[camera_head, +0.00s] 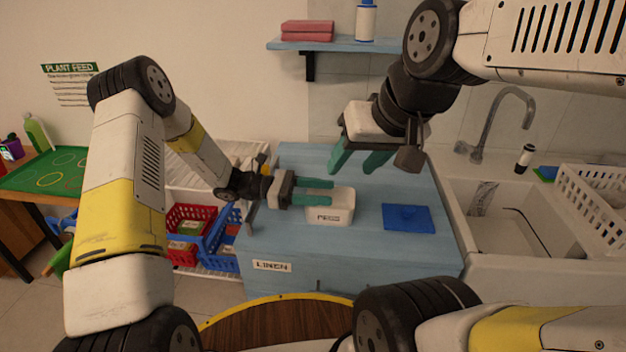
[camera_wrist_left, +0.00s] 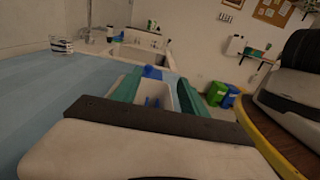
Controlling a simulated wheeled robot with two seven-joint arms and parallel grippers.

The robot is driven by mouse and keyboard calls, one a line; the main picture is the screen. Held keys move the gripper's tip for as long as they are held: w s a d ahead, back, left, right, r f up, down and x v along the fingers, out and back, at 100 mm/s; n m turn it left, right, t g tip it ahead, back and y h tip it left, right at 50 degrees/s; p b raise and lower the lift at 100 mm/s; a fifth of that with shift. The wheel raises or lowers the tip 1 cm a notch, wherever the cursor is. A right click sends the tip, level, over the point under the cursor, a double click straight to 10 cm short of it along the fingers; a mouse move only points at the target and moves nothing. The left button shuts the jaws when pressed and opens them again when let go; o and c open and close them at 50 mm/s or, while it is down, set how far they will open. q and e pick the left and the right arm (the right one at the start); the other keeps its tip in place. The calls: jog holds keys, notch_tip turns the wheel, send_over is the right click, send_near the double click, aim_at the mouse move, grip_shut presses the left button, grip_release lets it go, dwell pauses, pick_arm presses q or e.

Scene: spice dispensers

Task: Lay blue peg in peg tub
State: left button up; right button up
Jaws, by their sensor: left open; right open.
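The white peg tub (camera_head: 330,216), marked "PEGS", stands on the blue cabinet top. My left gripper (camera_head: 331,192) is open, its two green fingers reaching in from the left over the tub. In the left wrist view the tub (camera_wrist_left: 168,88) shows between the fingers, and small blue shapes that look like pegs (camera_wrist_left: 152,102) show in it. I cannot tell whether they lie on its floor. No peg shows between the fingertips. My right gripper (camera_head: 353,167) is open and empty, pointing down above the cabinet behind the tub.
A blue flat piece with a small raised part (camera_head: 406,219) lies right of the tub on the blue cabinet (camera_head: 300,238). A sink (camera_head: 505,220) is at the right. Red and blue baskets (camera_head: 190,233) stand left of the cabinet. The cabinet's front right is clear.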

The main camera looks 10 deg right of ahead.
pick_arm(q)
jog(key=shift+r, duration=0.35)
jog(key=s+a+r, duration=0.2)
jog(key=s, duration=0.5)
jog(key=s+a+r, duration=0.1)
jog(key=s+r, duration=0.1)
jog(key=s, duration=0.6)
jog(key=shift+s+a, duration=0.25)
jog(key=shift+a, duration=0.1)
jog(key=shift+r, duration=0.15)
